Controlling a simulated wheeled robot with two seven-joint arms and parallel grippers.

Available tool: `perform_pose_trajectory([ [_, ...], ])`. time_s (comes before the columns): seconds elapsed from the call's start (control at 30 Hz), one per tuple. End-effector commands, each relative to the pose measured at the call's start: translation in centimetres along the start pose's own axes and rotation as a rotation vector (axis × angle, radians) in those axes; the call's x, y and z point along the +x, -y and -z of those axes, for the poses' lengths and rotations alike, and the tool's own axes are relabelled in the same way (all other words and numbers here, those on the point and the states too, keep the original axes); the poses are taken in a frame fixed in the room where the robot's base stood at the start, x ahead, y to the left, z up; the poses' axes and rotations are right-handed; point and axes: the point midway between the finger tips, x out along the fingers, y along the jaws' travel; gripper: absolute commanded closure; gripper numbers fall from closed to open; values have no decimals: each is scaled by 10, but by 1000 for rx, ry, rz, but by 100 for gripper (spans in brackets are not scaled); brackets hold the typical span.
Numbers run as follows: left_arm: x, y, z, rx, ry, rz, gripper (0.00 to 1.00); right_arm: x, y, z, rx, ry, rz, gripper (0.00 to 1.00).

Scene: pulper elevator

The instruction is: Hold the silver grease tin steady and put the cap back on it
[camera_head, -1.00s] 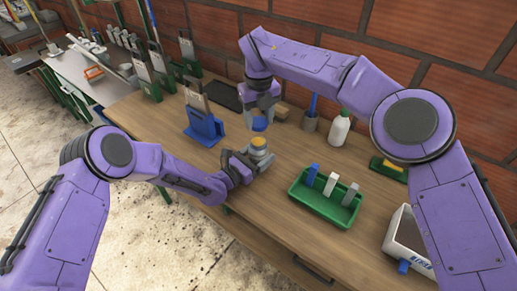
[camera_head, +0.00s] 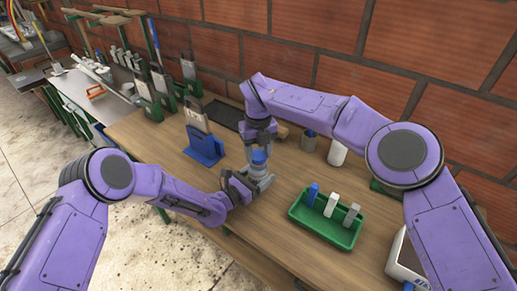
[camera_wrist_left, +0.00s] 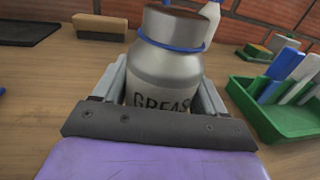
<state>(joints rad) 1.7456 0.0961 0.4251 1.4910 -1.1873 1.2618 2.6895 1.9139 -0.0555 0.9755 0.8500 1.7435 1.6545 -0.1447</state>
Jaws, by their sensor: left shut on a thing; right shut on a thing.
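The silver grease tin (camera_head: 257,174) stands on the wooden table, upright, held at its side by my left gripper (camera_head: 246,184). In the left wrist view the tin (camera_wrist_left: 165,75) sits between the jaws, its dark lettering partly covered, with a thin blue band around its upper part. The cap's top is hidden by the right gripper.
A green tray (camera_head: 325,222) with blue, white and grey pieces stands to the right. A blue holder (camera_head: 204,147) is at the left. A white-rimmed box (camera_head: 405,262) is at the front right.

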Motion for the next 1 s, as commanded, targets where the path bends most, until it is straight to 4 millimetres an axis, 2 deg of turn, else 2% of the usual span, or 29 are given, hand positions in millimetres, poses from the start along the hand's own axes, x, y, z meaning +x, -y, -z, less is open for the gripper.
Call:
perform_pose_trajectory([
  [0.13,0,0,0,0,0,0,83,8,0,0,0,-1,0,76],
  [1.0,0,0,0,0,0,0,83,16,0,0,1,0,0,76],
])
